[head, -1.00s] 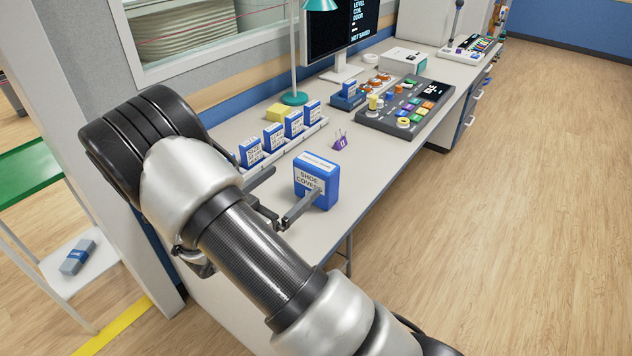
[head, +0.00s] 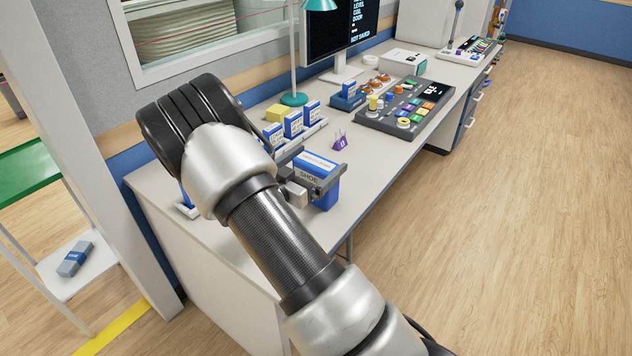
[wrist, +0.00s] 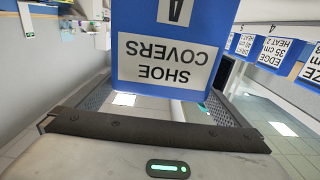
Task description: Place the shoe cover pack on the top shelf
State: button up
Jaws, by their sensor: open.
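The shoe cover pack (head: 327,196) is a blue box with a white label, standing upright near the front edge of the counter. In the wrist view the pack (wrist: 168,50) appears upside down, close ahead, with its label "SHOE COVERS" facing me. My gripper (head: 318,166) is open at the pack, with its fingers spread about the pack's sides. Part of the pack's front is hidden behind my gripper in the head view, and I cannot tell whether the fingers touch it. A shelf unit at far left has a green top shelf (head: 28,168).
A white lower shelf (head: 95,272) holds a grey and blue packet (head: 75,259). On the counter (head: 375,160) are a row of small blue boxes (head: 293,124), a purple item (head: 340,141), a lamp base (head: 294,98) and a control panel (head: 405,108). Wood floor is clear at right.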

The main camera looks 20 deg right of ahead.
jog(key=c, duration=1.5)
notch_tip(320, 180, up, 10)
jog(key=shift+f+p, duration=0.15)
jog(key=shift+p, duration=0.95)
jog(key=shift+c, duration=0.2)
notch_tip(320, 180, up, 4)
jog(key=w+a+r+n+t+y, duration=0.1)
jog(key=w+a+n+t+y, duration=0.2)
jog(key=n+t+y, duration=0.25)
jog(key=s+a+f+n+t+y, duration=0.2)
jog(key=s+a+n+t+y, duration=0.15)
jog(key=a+n+y, duration=0.4)
notch_tip(320, 180, up, 18)
jog(key=m+g+y+p, duration=0.1)
jog(key=m+y+p, duration=0.1)
jog(key=p, duration=1.6)
jog(key=s+f, duration=0.3)
jog(key=f, duration=0.3)
jog(key=s+f, duration=0.3)
jog(key=f, duration=0.4)
jog(key=shift+s+a+f, duration=0.15)
jog(key=shift+s+a, duration=0.05)
jog(key=shift+s, duration=0.05)
